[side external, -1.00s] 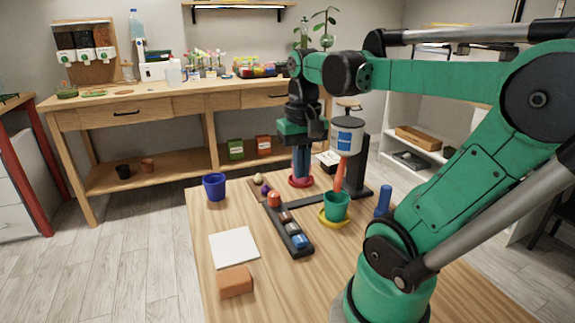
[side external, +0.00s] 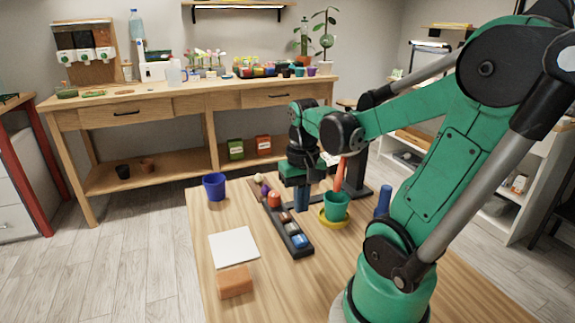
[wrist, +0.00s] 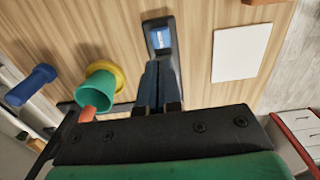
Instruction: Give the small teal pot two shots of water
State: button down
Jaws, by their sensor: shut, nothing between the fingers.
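The small teal pot (side external: 335,207) stands upright on a yellow saucer (side external: 323,221); in the wrist view the pot (wrist: 96,90) is left of my fingers. An orange-red spout (side external: 341,172) hangs over the pot from a dispenser on a black stand (side external: 362,172). The dispenser's body is hidden behind my arm in the side view. My gripper (side external: 301,207) is shut and empty, low between the pot and a black tray (side external: 305,252) of several small coloured pieces. In the wrist view my gripper (wrist: 155,66) points at the tray. Water in the pot cannot be seen.
A blue pot (side external: 214,187), a white square (side external: 234,247) and a terracotta block (side external: 235,282) are on the left of the table. A blue cylinder (side external: 383,201) stands right of the teal pot. The table's front middle is clear.

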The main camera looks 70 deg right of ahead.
aim_at(300, 238)
jog(key=shift+f, duration=3.25)
jog(key=shift+f, duration=0.1)
jog(key=shift+f, duration=0.9)
notch_tip(300, 238, up, 14)
jog(key=shift+r, duration=0.15)
dwell(0.8)
jog(key=shift+s+a+f+m+g+h, duration=0.15)
jog(key=shift+f+h, duration=0.2)
jog(key=shift+h, duration=0.9)
jog(key=shift+w+a+f+m+g+h, duration=0.15)
jog(key=shift+f+h, duration=0.25)
jog(key=shift+h, duration=0.8)
jog(key=shift+s+a+f+m+h, duration=0.1)
jog(key=shift+f+m+h, duration=0.2)
jog(key=shift+h, duration=0.95)
